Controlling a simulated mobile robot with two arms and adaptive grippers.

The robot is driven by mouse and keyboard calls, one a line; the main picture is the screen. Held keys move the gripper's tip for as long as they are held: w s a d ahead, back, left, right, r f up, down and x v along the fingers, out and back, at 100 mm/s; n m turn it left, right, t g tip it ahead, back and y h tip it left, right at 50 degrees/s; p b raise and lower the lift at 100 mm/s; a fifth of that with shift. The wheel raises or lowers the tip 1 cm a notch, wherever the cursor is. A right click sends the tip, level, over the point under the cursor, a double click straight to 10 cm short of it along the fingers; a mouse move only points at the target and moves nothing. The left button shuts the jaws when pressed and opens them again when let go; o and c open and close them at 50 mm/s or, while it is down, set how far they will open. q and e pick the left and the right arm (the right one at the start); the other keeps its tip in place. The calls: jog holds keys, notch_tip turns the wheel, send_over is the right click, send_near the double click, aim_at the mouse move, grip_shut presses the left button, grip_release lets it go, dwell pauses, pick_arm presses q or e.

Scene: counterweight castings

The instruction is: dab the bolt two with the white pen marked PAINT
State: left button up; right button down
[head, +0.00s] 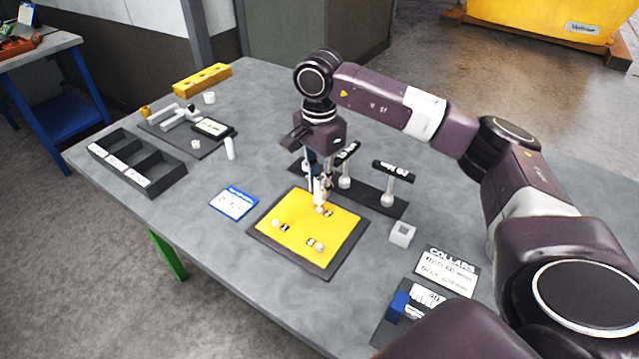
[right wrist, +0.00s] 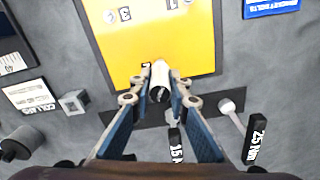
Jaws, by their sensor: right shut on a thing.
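My right gripper (head: 319,186) is shut on a white pen (right wrist: 160,78), held about upright over the back corner of the yellow plate (head: 298,232). The pen's lower end is at or just above the bolt there; I cannot tell if they touch. That bolt is hidden by the pen, and its black label (head: 328,213) is too small to read. Another bolt (head: 276,223) is at the plate's left and one (head: 320,248) at its front. The label by the front bolt reads 3 in the right wrist view (right wrist: 125,13). No PAINT marking is readable. My left gripper is not in view.
A black rack with upright black-topped tools (head: 393,166) stands behind the plate. A grey block (head: 402,234), a COLLARS card (head: 447,270) and a blue card (head: 234,203) lie around it. A dark compartment tray (head: 160,180) and white cylinder (head: 229,148) are at left.

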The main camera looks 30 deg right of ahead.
jog(key=shift+r+p, duration=1.85)
jog(key=shift+r, duration=1.15)
